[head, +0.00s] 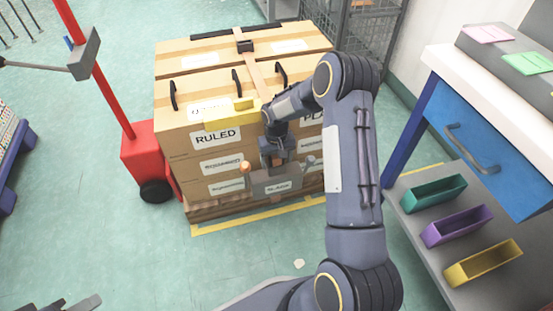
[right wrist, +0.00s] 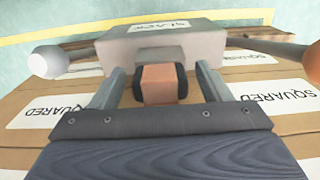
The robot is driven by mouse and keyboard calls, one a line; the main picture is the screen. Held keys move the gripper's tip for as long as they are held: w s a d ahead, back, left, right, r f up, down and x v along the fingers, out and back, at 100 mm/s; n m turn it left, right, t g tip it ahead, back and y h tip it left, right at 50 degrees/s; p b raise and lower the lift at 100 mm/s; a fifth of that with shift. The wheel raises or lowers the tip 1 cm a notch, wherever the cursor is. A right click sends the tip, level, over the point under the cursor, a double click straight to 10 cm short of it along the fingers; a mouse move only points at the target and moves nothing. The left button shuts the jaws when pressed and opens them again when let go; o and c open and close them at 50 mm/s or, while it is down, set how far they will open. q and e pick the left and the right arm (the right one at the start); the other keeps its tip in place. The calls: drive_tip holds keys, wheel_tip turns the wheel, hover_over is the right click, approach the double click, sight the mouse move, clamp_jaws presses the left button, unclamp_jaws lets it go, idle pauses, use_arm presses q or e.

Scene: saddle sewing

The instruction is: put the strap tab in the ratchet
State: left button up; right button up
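The strap (head: 258,75) is tan and runs over the top of the carton stack towards the front, where my right arm hides it. The strap tab (right wrist: 160,85) is a small orange-brown block between the black pads of my right gripper (right wrist: 160,88), which is shut on it. The ratchet (head: 283,184) is a grey box low on the stack's front, with one orange and one pale knob. In the right wrist view the ratchet (right wrist: 205,45) lies just beyond the tab; I cannot tell whether they touch. My left gripper (head: 75,304) shows only partly at the bottom left edge.
Labelled cartons (head: 180,140) stand stacked on a pallet, with a yellow corner guard (head: 225,117) on the top front edge. A red machine (head: 142,150) stands left. A workbench (head: 485,140) with coloured bins is at the right, and a wire cage behind.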

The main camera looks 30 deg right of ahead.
wheel_tip(320, 180, up, 11)
drive_tip(key=p, duration=0.4)
drive_tip(key=shift+f, duration=0.1)
drive_tip(key=s+a+r+t+y, duration=0.1)
drive_tip(key=s+a+r, duration=0.1)
drive_tip(key=s+r, duration=0.5)
drive_tip(key=s+a+r+t+y, duration=0.15)
drive_tip(key=s+r, duration=0.25)
drive_tip(key=r, duration=0.5)
drive_tip(key=s+a+r+t, duration=0.1)
drive_tip(key=s+a, duration=0.1)
drive_tip(key=s, duration=0.4)
drive_tip(key=s+a+r+t+y, duration=0.1)
drive_tip(key=s+a, duration=0.2)
drive_tip(key=s, duration=0.3)
drive_tip(key=s+a+r+n+t, duration=0.1)
drive_tip(key=s+a, duration=0.2)
drive_tip(key=s, duration=0.3)
drive_tip(key=shift+r, duration=0.15)
